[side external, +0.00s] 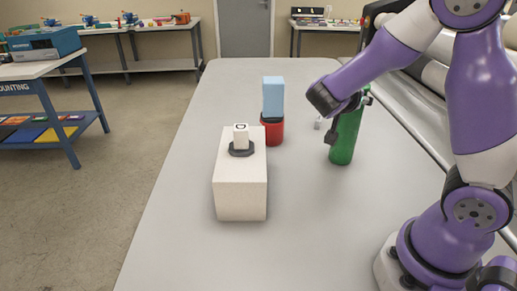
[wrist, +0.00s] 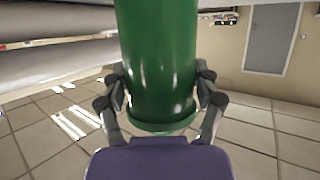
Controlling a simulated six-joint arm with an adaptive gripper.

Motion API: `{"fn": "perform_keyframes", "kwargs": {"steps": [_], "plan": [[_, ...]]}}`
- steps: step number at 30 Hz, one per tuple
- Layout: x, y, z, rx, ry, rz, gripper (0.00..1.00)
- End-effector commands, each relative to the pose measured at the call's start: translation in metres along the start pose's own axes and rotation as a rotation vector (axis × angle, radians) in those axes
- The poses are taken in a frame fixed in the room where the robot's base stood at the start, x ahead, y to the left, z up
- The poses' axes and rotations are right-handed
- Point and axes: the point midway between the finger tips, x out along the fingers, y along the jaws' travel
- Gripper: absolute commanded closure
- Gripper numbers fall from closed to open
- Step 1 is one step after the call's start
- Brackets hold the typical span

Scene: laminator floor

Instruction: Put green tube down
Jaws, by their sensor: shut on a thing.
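The green tube (side external: 345,138) is on the right side of the grey table in the side view, nearly upright with a slight lean. My gripper (side external: 354,102) is shut around its upper part. I cannot tell whether the tube's lower end touches the table or hangs just above it. In the wrist view the green tube (wrist: 157,60) fills the middle, with a finger of my gripper (wrist: 160,88) against each side.
A white box (side external: 240,190) bears a dark base with a white block marked D (side external: 240,137). Behind it a light blue block (side external: 273,95) stands on a red cylinder (side external: 272,131). A small light piece (side external: 318,123) lies left of the tube. The table's front middle is clear; grey rollers (side external: 438,78) line the right.

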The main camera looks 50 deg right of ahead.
Motion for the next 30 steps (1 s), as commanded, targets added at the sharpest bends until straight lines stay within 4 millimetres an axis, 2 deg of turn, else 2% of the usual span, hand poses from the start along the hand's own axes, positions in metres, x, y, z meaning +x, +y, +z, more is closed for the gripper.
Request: {"fn": "perform_keyframes", "kwargs": {"steps": [6,7,8,9,23,26,30], "plan": [[0.001,0.000,0.002,0.000,0.002,0.000,0.85],[0.001,0.000,0.003,-0.001,0.000,0.000,0.22],[0.001,0.000,0.003,0.000,0.000,0.000,0.07],[0.001,0.000,0.002,0.000,0.000,0.000,0.00],[0.000,0.000,0.000,0.002,0.001,0.000,0.00],[-0.010,-0.002,-0.001,-0.002,0.001,-0.005,0.00],[-0.036,-0.002,-0.001,-0.001,0.001,-0.008,0.00]]}}
